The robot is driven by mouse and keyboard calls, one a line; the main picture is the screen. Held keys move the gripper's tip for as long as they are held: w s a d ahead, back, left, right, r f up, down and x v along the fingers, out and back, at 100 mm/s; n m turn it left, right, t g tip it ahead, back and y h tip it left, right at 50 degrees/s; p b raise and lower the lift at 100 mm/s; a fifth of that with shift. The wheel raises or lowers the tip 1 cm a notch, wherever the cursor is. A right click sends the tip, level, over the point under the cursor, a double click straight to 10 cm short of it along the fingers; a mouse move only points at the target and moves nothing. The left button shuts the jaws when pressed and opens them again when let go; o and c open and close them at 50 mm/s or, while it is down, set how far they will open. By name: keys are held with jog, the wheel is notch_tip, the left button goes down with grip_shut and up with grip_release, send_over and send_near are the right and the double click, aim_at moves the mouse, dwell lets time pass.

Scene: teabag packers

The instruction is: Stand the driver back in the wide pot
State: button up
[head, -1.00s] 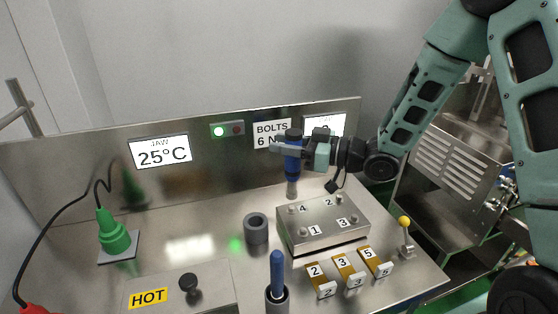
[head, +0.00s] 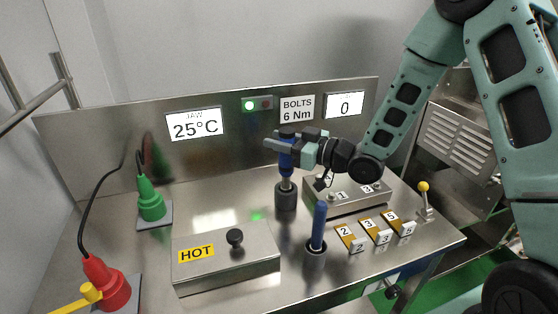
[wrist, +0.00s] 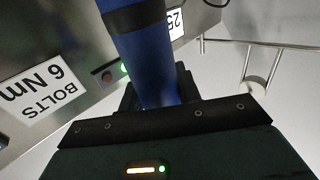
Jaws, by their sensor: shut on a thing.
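The driver (head: 286,160) has a blue body with a dark top and a grey metal lower end. My gripper (head: 284,145) is shut on its upper body and holds it upright. The blue body also fills the top of the wrist view (wrist: 148,60). The wide pot (head: 286,200) is a dark grey cylinder on the bench, directly below the driver in the head view. The driver's lower end meets the pot's mouth in the picture; I cannot tell how far it is inside. The wrist view does not show the pot.
A narrower pot (head: 314,258) holding a blue-handled tool (head: 319,225) stands in front. The bolted metal block (head: 340,203) is close on the right. A box marked HOT (head: 225,265) is front left. Numbered tags (head: 375,229) and a yellow-knobbed lever (head: 424,200) are at right.

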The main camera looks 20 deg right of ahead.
aim_at(280, 155)
jog(key=shift+f, duration=2.15)
jog(key=o, duration=1.1)
jog(key=shift+f, duration=0.1)
jog(key=shift+c, duration=0.2)
jog(key=b+v, duration=0.2)
jog(key=v, duration=1)
jog(key=shift+r, duration=0.2)
jog(key=shift+d, duration=0.1)
